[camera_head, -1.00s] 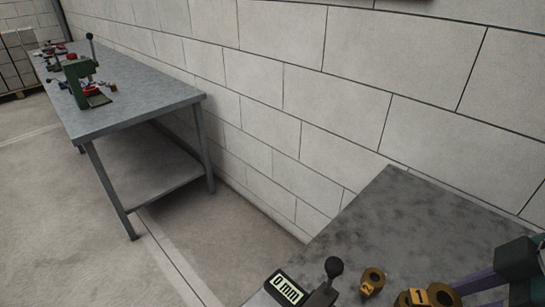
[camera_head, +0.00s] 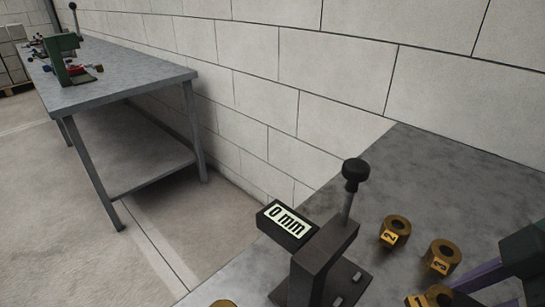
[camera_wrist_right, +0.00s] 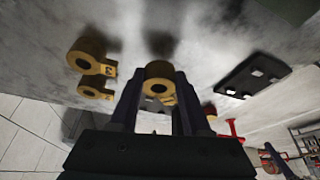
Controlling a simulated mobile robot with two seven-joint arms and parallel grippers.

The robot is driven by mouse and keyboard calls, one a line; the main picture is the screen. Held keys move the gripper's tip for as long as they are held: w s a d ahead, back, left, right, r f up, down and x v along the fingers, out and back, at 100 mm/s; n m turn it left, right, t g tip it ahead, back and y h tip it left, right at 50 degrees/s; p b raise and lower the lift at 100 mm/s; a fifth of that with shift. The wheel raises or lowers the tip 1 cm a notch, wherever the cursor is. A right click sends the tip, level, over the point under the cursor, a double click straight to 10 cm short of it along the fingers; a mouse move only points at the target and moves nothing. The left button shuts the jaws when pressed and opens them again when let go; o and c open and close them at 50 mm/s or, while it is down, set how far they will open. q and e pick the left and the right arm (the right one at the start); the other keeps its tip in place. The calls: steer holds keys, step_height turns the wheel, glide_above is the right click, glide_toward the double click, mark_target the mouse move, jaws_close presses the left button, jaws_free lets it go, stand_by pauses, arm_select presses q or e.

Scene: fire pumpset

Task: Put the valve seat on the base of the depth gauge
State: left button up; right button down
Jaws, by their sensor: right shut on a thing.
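The depth gauge (camera_head: 318,262) stands on the near bench in the head view, with a "0 mm" display, a black-knobbed lever and a dark base (camera_head: 345,284). In the right wrist view, a black plate with light pads (camera_wrist_right: 255,75), probably that base, lies right of the fingers. Brass valve seats tagged 2 (camera_head: 395,231) and 3 (camera_head: 441,256) rest on the bench. My right gripper (camera_wrist_right: 157,90) is shut on the valve seat tagged 1 (camera_head: 438,295), which also shows between the fingers in the wrist view (camera_wrist_right: 158,70). My left gripper is out of view.
The near bench top (camera_head: 440,165) is clear toward the wall. Part of another brass piece (camera_head: 223,303) shows at the bottom edge. A second table (camera_head: 130,82) with a green press (camera_head: 66,60) stands far left, across a floor gap.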

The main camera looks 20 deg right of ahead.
steer(key=b, duration=0.4)
glide_above(339, 282)
steer(key=s+d, duration=0.3)
steer(key=s, duration=0.1)
steer(key=shift+a+f, duration=0.1)
steer(key=shift+w+a, duration=0.5)
steer(key=shift+w, duration=0.3)
steer(key=shift+w+a+b, duration=0.75)
steer(key=shift+w+a, duration=0.25)
steer(key=shift+w, duration=0.2)
steer(key=shift+w+f+b, duration=0.1)
steer(key=shift+f+b, duration=0.5)
steer(key=shift+b, duration=0.2)
steer(key=shift+f+b, duration=0.15)
steer(key=shift+b, duration=0.15)
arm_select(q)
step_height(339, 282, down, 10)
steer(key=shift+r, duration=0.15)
